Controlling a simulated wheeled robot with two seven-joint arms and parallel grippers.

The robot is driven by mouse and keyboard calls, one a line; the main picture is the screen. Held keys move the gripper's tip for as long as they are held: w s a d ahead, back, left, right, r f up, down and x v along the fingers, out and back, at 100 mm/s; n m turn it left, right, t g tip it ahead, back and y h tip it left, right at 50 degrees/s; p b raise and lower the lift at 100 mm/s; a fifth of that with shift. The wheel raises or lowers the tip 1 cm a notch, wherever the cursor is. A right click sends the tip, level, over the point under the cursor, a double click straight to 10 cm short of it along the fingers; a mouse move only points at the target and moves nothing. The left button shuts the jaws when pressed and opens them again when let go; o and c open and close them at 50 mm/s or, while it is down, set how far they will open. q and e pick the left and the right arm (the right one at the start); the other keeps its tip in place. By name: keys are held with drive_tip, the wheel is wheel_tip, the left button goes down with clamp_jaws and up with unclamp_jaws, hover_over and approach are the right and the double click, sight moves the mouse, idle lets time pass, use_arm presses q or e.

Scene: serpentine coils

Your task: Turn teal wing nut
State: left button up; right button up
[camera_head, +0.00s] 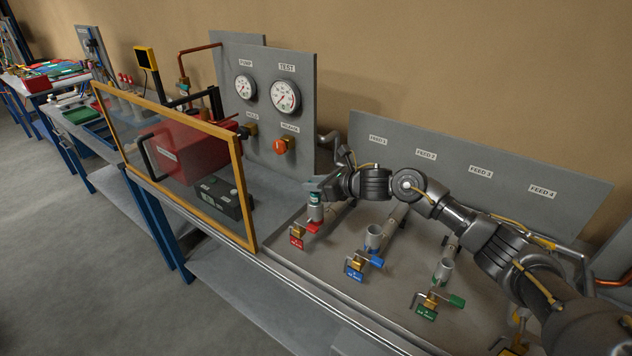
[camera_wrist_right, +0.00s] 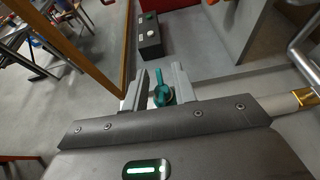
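The teal wing nut (camera_wrist_right: 162,92) shows in the right wrist view between the two grey fingers of my right gripper (camera_wrist_right: 160,78). The fingers stand apart, with a gap on the left of the nut; the right finger is close to it, and I cannot tell if they touch. In the head view my right gripper (camera_head: 318,186) is over the upright grey pipe end (camera_head: 316,213) at the red-tagged valve, and a bit of teal shows below it. Most of the nut is hidden there. My left gripper is not in view.
Other pipe ends with a blue valve handle (camera_head: 376,261) and a green valve handle (camera_head: 456,300) stand to the right. An orange-framed clear panel (camera_head: 240,195) and a black box (camera_head: 222,203) stand to the left. A gauge panel (camera_head: 268,130) rises behind.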

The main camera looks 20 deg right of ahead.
clamp_jaws()
drive_tip(key=shift+s+f, duration=0.1)
drive_tip(key=shift+f, duration=0.05)
